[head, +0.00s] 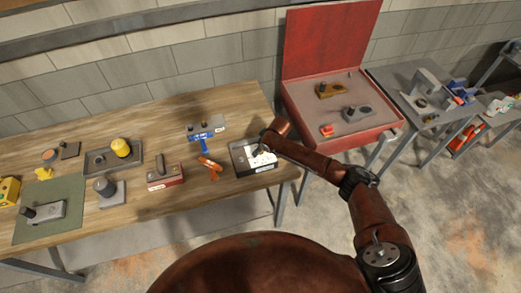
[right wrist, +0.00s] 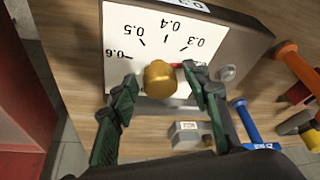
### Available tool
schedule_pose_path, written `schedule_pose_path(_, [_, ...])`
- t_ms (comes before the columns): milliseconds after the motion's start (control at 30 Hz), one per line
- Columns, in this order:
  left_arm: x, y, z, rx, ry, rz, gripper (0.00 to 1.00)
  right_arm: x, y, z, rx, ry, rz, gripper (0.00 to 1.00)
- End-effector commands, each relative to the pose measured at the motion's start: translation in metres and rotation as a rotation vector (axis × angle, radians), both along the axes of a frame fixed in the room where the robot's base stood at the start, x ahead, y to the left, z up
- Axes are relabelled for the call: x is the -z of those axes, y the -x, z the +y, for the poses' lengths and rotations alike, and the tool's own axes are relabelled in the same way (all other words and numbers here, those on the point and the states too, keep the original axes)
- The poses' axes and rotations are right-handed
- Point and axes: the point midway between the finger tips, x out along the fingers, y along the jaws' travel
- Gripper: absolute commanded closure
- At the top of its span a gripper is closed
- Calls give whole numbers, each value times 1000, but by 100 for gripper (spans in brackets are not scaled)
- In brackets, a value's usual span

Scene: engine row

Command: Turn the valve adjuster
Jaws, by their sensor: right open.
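The valve adjuster (right wrist: 235,42) is a dark box with a white dial face marked 0.3 to 0.6. A round gold knob (right wrist: 160,78) sits on the face, with a small red pointer beside it towards the right. In the head view the adjuster (head: 240,160) stands near the right end of the wooden table. My right gripper (right wrist: 159,75) is open, its green fingers on either side of the knob. I cannot tell whether the fingers touch it. In the head view my right gripper partly covers the dial. My left gripper is not in view.
A grey block (head: 207,124) lies behind. A red open case (head: 335,50) stands to the right.

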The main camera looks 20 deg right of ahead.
Motion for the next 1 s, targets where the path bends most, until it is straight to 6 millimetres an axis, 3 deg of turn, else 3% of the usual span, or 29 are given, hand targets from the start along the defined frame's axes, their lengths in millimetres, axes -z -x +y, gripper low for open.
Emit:
schedule_pose_path(167, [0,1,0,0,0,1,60,0,0,0,0,0,0,56])
schedule_pose_path(767, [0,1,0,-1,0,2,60,0,0,0,0,0,0,97])
schedule_pose_path(1000, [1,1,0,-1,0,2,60,0,0,0,-20,0,1,98])
